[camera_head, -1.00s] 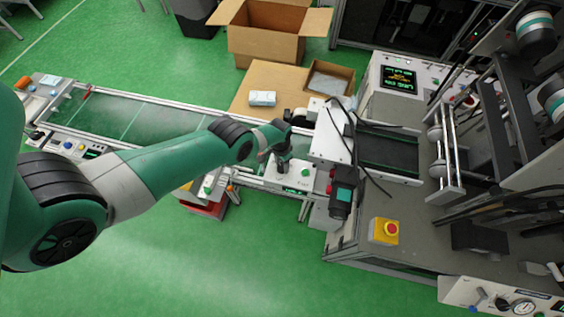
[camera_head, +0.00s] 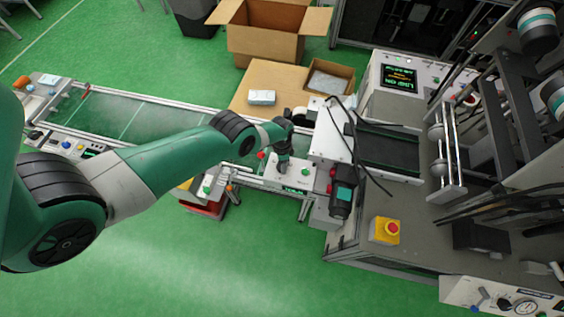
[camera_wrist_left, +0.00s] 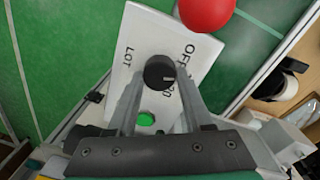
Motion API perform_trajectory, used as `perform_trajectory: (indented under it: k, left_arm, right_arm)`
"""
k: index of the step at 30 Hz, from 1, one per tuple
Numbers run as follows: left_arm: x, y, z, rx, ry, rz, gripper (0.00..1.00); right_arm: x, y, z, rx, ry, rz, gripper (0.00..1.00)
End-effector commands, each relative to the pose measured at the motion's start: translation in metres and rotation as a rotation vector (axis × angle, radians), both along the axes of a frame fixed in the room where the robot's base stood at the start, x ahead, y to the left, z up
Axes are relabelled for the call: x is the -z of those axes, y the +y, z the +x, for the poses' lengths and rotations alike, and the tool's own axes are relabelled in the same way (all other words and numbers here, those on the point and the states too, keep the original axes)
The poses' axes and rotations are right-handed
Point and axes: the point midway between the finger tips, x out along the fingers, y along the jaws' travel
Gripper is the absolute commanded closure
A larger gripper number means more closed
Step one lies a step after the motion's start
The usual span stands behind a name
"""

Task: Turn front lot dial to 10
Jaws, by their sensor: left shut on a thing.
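The lot dial (camera_wrist_left: 160,72) is a small round black knob with a pale pointer mark, on a white panel (camera_wrist_left: 133,45) printed LOT and OFF. More lettering beside the dial is partly hidden. My left gripper (camera_wrist_left: 160,82) has its two grey fingers on either side of the dial and is shut on it. In the head view my left gripper (camera_head: 283,163) points down onto the small white control box (camera_head: 272,176) at the front of the line; it hides the dial there. The right gripper is not in view.
A red ball-shaped knob (camera_wrist_left: 207,12) stands close to the dial, and a green button (camera_wrist_left: 145,119) sits on the same panel. A conveyor (camera_head: 150,118) runs behind my left arm. The machine bench, with a yellow emergency-stop box (camera_head: 384,231), stands to the right.

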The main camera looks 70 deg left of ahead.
Motion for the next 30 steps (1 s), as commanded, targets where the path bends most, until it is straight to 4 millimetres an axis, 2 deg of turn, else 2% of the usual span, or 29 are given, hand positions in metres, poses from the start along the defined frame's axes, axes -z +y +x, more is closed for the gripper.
perform_trajectory:
  k: [6,13,30]
  left_arm:
    - [0.0001,-0.0009,-0.0002,0.169,-0.001,0.002,1.00]
    - [0.0000,-0.0015,-0.0006,0.290,-0.002,0.003,1.00]
    - [0.0001,-0.0021,-0.0011,0.352,-0.002,0.003,1.00]
  right_arm:
    - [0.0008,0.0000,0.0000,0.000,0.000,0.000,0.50]
    - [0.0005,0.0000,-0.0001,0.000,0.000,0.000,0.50]
    - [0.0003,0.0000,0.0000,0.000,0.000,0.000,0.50]
